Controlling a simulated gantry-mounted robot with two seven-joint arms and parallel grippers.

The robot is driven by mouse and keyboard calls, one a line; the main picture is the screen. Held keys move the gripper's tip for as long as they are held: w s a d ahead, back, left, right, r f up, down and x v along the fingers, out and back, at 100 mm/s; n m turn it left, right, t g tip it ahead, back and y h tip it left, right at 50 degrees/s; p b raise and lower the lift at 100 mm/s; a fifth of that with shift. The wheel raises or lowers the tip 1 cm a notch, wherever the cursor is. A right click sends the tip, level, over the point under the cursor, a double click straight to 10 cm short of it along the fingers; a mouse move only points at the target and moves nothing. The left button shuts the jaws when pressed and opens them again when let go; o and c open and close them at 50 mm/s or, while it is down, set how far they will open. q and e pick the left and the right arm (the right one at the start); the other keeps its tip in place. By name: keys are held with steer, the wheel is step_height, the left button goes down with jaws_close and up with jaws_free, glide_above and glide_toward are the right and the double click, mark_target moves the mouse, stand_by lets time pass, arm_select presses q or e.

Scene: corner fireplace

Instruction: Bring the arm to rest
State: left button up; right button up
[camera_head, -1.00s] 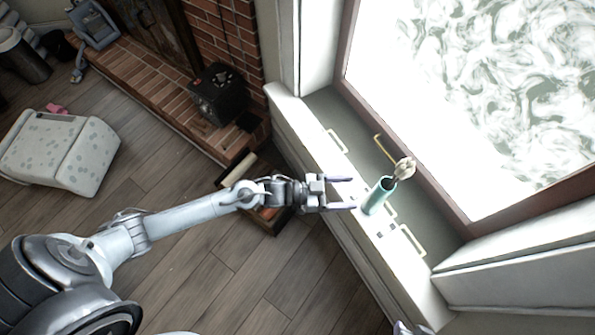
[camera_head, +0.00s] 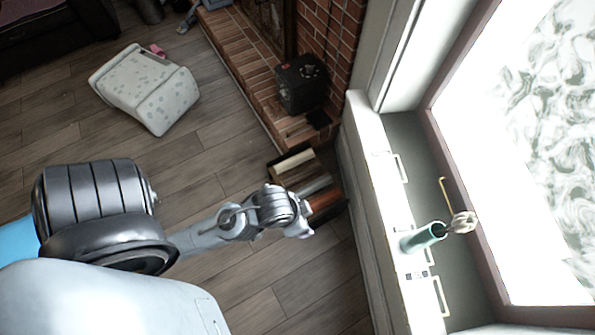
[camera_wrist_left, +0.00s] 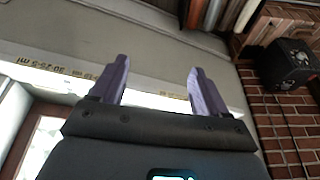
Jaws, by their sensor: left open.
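My left arm reaches in from the left in the head view, bent over the floor and short of the window sill. Its gripper is hidden behind the wrist there. In the left wrist view my left gripper (camera_wrist_left: 156,88) is open, with two purple fingers apart and nothing between them. Beyond the fingers lies a pale surface with a white strip bearing printed text. My right gripper is not in view.
A wooden crate (camera_head: 275,165) with long pieces stands on the floor beside the arm. A black box (camera_head: 302,84) sits on the brick hearth (camera_head: 250,82). Several handle-like pieces (camera_head: 399,168) lie on the sill. Open floor (camera_head: 300,280) is below the arm.

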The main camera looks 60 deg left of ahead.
arm_select(q)
steer(key=shift+s+a+r, duration=0.1)
steer(key=shift+s+a, duration=0.1)
steer(key=shift+s, duration=0.35)
step_height(320, 180, up, 37)
steer(key=p, duration=3.6)
steer(key=shift+f+p, duration=0.2)
steer(key=shift+p, duration=0.15)
